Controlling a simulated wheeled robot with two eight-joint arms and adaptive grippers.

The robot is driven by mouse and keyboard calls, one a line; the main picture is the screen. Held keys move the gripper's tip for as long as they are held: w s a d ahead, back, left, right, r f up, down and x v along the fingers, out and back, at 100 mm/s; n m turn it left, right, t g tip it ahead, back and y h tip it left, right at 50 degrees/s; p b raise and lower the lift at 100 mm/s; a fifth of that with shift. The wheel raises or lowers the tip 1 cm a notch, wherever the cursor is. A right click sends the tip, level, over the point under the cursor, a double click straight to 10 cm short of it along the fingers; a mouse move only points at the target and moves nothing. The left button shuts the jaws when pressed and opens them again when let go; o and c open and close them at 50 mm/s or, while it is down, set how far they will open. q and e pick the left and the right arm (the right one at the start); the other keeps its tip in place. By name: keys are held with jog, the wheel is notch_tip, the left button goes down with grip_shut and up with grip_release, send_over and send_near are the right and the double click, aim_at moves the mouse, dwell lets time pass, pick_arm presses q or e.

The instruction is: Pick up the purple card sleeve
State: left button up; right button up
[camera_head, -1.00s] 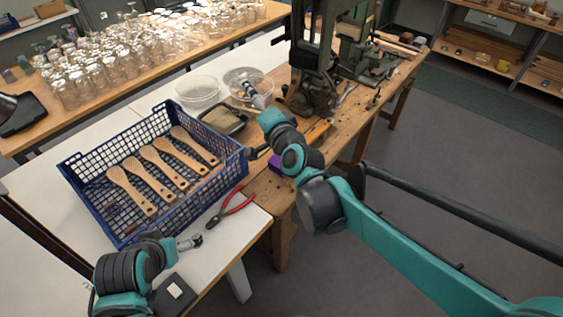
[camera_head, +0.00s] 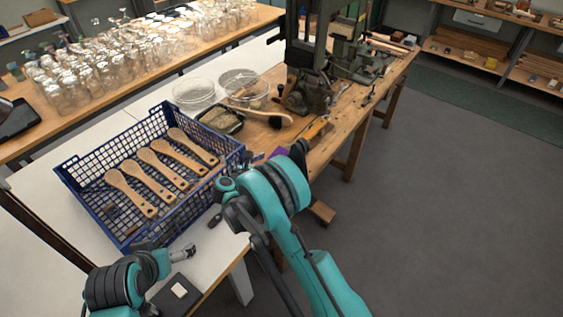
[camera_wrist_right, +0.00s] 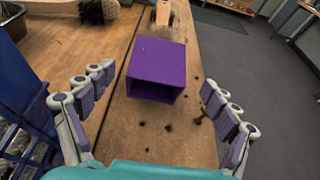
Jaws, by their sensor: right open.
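The purple card sleeve (camera_wrist_right: 157,68) lies on the wooden bench in the right wrist view, a hollow box shape with an open end facing my right gripper. In the head view only a small purple patch of it (camera_head: 279,152) shows behind my right arm. My right gripper (camera_wrist_right: 157,78) is open and empty, its fingers to either side of the sleeve in the wrist view; I cannot tell any contact. In the head view my right arm hides most of this gripper. My left gripper (camera_head: 190,249) is low beside the blue crate, away from the sleeve; its jaws are unclear.
The blue crate (camera_head: 100,201) with several wooden brush blanks stands left of the sleeve. A dark-bristled brush (camera_head: 275,119) and clear bowls (camera_head: 194,94) lie beyond it, with a machine (camera_head: 310,90) behind. Bare bench surrounds the sleeve; the bench's right edge is close.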

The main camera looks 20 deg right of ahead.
jog(key=b+x, duration=0.2)
jog(key=x, duration=0.4)
jog(key=shift+w, duration=0.15)
jog(key=shift+r, duration=0.1)
jog(key=c, duration=0.9)
